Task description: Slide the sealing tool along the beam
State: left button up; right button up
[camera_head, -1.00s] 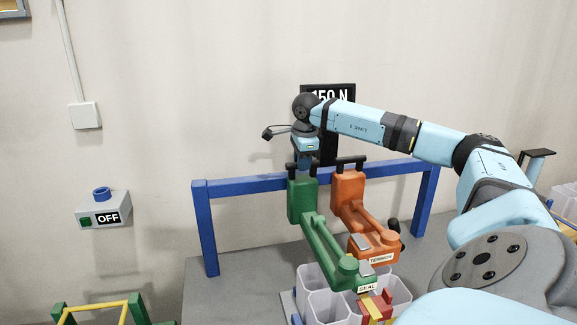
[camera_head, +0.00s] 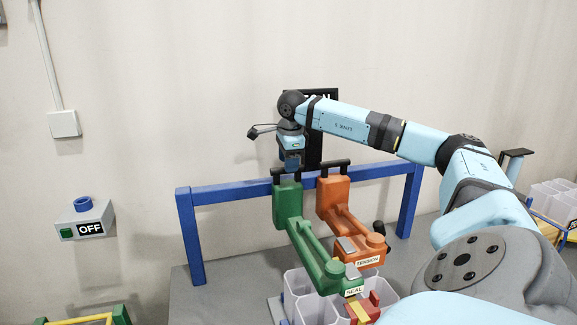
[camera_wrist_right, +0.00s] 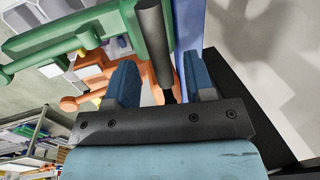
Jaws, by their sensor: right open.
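The green sealing tool (camera_head: 287,205), labelled SEAL, hangs at the blue beam (camera_head: 235,193) by its black top bar. An orange tool (camera_head: 333,196), labelled TENSION, hangs just to its right. My right gripper (camera_head: 292,166) points down at the green tool's black top bar. In the wrist view, my right gripper (camera_wrist_right: 158,62) is open, and a black bar (camera_wrist_right: 150,30) of the green tool (camera_wrist_right: 110,25) shows in the gap between its fingers. I cannot tell whether the fingers touch it. My left gripper is not in view.
Clear bins (camera_head: 310,308) stand below the tools on the grey table (camera_head: 225,290). A black display (camera_head: 314,150) is behind my right wrist, its text partly covered. A grey switch box (camera_head: 85,222) on the left wall reads OFF. More clear bins (camera_head: 553,200) stand at right.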

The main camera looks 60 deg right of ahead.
notch_tip(320, 180, up, 12)
jog(key=s+a, duration=0.1)
jog(key=s, duration=0.1)
jog(key=shift+a+f+p, duration=0.15)
jog(key=shift+a+p, duration=0.05)
jog(key=shift+p, duration=0.15)
jog(key=shift+s+f, duration=0.1)
